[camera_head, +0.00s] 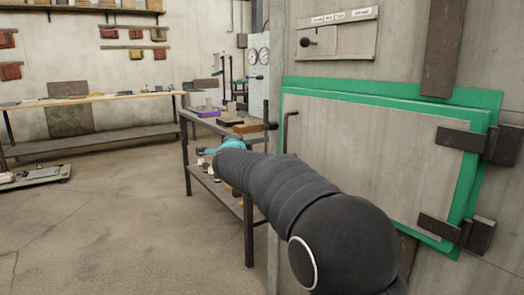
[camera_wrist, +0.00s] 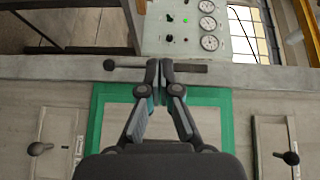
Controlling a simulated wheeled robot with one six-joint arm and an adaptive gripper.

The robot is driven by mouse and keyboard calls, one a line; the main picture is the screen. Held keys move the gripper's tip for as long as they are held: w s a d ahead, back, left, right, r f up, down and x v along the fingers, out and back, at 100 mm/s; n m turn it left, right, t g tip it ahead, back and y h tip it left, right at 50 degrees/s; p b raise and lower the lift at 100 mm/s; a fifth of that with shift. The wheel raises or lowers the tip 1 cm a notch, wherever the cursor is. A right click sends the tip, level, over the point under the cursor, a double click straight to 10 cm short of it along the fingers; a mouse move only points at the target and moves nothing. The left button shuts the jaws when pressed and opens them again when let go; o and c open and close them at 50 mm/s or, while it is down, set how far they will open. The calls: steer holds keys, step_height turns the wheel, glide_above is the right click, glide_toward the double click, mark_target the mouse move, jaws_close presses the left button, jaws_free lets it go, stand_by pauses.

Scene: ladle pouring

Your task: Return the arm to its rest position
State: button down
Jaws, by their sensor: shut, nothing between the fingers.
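My gripper (camera_wrist: 160,75) is shut and empty in the wrist view, its two fingertips together. It points toward the wall with the green-framed hatch (camera_wrist: 222,115) and, above it, a grey panel with gauges (camera_wrist: 209,25). In the head view my dark arm reaches from the lower right toward the middle, in front of the green-framed hatch (camera_head: 370,150). The gripper itself is mostly hidden behind the arm there; a small teal part shows at the arm's far end.
A metal side table (camera_head: 188,150) with boxes and small containers stands just beyond my arm. A long workbench (camera_head: 90,97) is at the back left. A low platform (camera_head: 38,176) lies at the far left. The floor (camera_head: 110,230) between is clear. A lever (camera_head: 309,42) sticks out above the hatch.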

steer(key=s+a+f+n+g+y, duration=0.3)
steer(key=s+f+n, duration=0.1)
steer(key=f+n, duration=0.15)
steer(key=s+a+f+n+g+y, duration=0.2)
steer(key=s+a+f+n+g, duration=0.15)
steer(key=f, duration=0.35)
steer(key=s+d+f+n+g, duration=0.3)
steer(key=s+d+f+n, duration=0.1)
steer(key=s, duration=0.4)
steer(key=s+d+f+n+g+h, duration=0.1)
steer(key=s+d+f+h, duration=0.1)
steer(key=s+d, duration=1.3)
steer(key=s+d+f+n+g+h, duration=0.1)
steer(key=s+d+h, duration=0.3)
steer(key=s+d, duration=1)
steer(key=s+f+n, duration=0.1)
steer(key=s, duration=0.5)
steer(key=shift+s+d+n+g, duration=0.3)
steer(key=shift+s+d+g, duration=0.05)
steer(key=shift+d, duration=0.05)
